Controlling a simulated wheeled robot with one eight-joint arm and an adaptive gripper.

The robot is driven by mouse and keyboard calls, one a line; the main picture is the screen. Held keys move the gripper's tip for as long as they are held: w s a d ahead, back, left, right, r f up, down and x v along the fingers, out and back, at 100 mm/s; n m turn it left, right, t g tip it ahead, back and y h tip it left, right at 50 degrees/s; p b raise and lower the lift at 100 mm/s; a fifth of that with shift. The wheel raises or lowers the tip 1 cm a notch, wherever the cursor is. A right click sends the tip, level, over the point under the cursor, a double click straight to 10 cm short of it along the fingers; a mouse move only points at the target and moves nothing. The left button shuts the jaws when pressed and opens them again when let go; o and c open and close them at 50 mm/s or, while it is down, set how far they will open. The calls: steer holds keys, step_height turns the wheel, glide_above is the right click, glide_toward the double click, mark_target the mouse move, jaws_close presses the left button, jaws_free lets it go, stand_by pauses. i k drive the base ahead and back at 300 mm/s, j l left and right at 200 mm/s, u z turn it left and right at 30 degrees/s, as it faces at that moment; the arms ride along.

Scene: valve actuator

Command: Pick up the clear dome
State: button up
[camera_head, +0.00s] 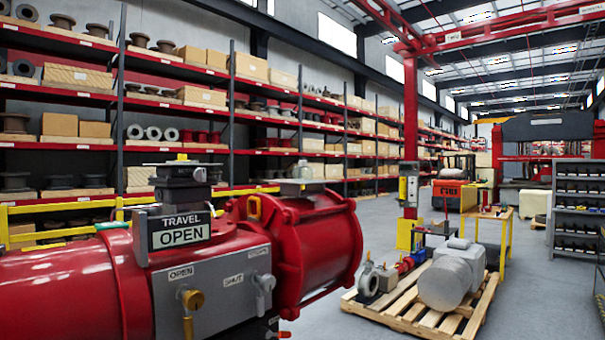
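A small, pale, see-through piece that looks like the clear dome (302,170) stands upright on a flat grey plate (303,187). The plate is on top of the right red cylinder of the valve actuator (180,255). The dome is small in this view, and its lower edge is hard to make out. A dark indicator block with a "TRAVEL OPEN" sign (181,232) rises from the actuator's middle, left of the dome. My gripper is not in view.
Brass and grey knobs (193,299) stick out of the actuator's grey front panel. A yellow railing (70,204) runs behind it, before tall shelves. A wooden pallet (420,318) with grey machinery stands on the floor at the right. Open floor lies beyond it.

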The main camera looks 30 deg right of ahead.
mark_target(301, 173)
steer(key=i+l, duration=0.1)
steer(key=l, duration=0.3)
steer(key=i+l, duration=0.15)
steer(key=l, duration=0.2)
steer(key=i+l+z, duration=0.1)
steer(key=l, duration=0.3)
steer(key=i+l, duration=0.1)
steer(key=l, duration=0.3)
